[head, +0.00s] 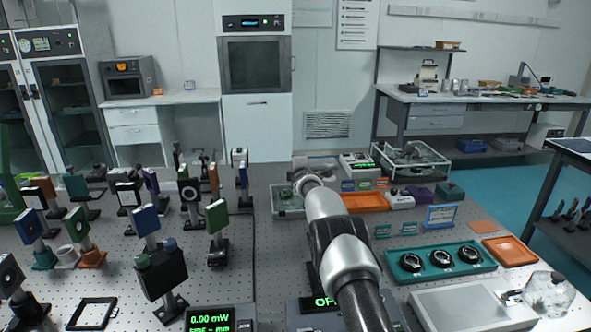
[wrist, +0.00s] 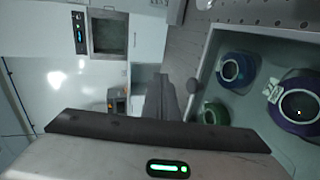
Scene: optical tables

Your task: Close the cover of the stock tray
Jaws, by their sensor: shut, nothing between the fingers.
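The stock tray appears to be the pale-walled tray at the right of the wrist view (wrist: 203,62). It is uncovered in that view and holds blue, purple and green round-topped pieces. In the head view a tray (head: 286,211) shows behind my arm, largely hidden by it. I cannot make out the cover clearly. My gripper is shut and empty in the wrist view (wrist: 163,85), just left of the tray's wall. In the head view my wrist hides most of the gripper.
Several optic mounts (head: 160,270) crowd the table's left. At right are an orange tray (head: 364,203), a teal tray (head: 402,276) with three black round parts, and a grey plate (head: 468,308). A clear-walled box (head: 437,172) stands behind.

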